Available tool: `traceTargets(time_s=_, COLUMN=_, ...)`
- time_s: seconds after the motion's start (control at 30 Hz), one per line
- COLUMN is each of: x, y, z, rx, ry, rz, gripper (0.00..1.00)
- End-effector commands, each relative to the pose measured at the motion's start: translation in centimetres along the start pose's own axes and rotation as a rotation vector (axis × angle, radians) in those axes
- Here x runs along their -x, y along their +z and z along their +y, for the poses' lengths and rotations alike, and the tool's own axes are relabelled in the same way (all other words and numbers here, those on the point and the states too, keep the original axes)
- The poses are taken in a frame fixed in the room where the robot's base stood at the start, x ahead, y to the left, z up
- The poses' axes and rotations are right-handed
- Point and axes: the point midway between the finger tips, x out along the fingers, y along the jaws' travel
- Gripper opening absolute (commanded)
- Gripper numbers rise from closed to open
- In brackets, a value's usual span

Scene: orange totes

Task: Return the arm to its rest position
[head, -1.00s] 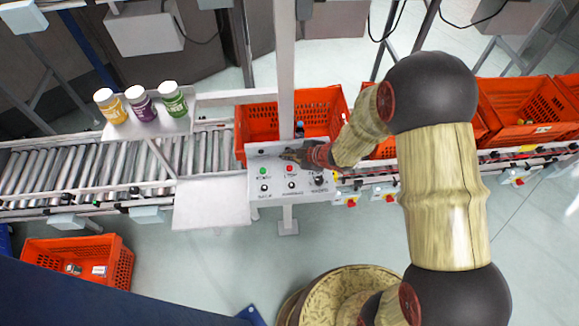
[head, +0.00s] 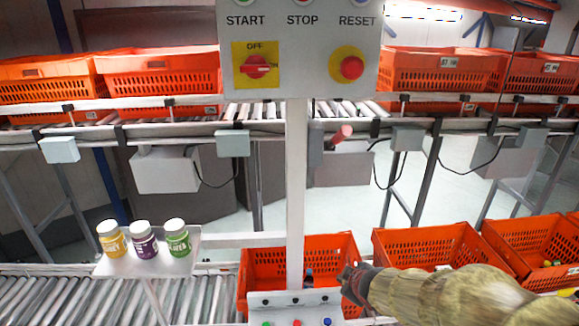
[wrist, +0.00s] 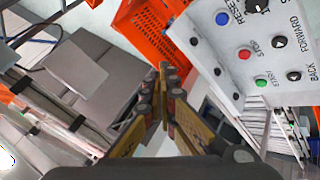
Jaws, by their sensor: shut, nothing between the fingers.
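My arm comes in from the lower right in the head view. My gripper (head: 352,284) is at its end, just right of and above the top edge of the small control panel (head: 268,301), in front of an orange tote (head: 343,250). In the wrist view the fingers of my gripper (wrist: 164,88) are brought together with nothing between them. The control panel (wrist: 232,62) with its buttons and knobs is to their right there, apart from them.
An upright post (head: 296,190) carries a START/STOP/RESET box (head: 300,85). Several jars stand on a shelf (head: 110,266) at left. A roller conveyor (head: 190,297) runs below. More orange totes (head: 425,246) stand at right; others sit on the rear conveyor.

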Motion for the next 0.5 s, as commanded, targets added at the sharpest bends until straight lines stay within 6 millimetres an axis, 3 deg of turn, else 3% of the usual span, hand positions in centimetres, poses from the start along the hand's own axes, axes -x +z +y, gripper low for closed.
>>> traceTargets(time_s=0.07, x=3.1, y=2.3, z=0.7, rx=-0.132, ry=0.048, rz=-0.057, gripper=0.00)
traceTargets(time_s=0.17, x=7.5, y=5.1, z=0.2, rx=-0.312, ry=0.075, rz=-0.125, gripper=0.00)
traceTargets(time_s=0.3, x=13.2, y=8.9, z=-3.2, rx=-0.560, ry=0.064, rz=-0.193, gripper=0.00)
traceTargets(time_s=0.5, x=18.8, y=12.1, z=-10.1, rx=-0.816, ry=-0.016, rz=-0.241, gripper=0.00)
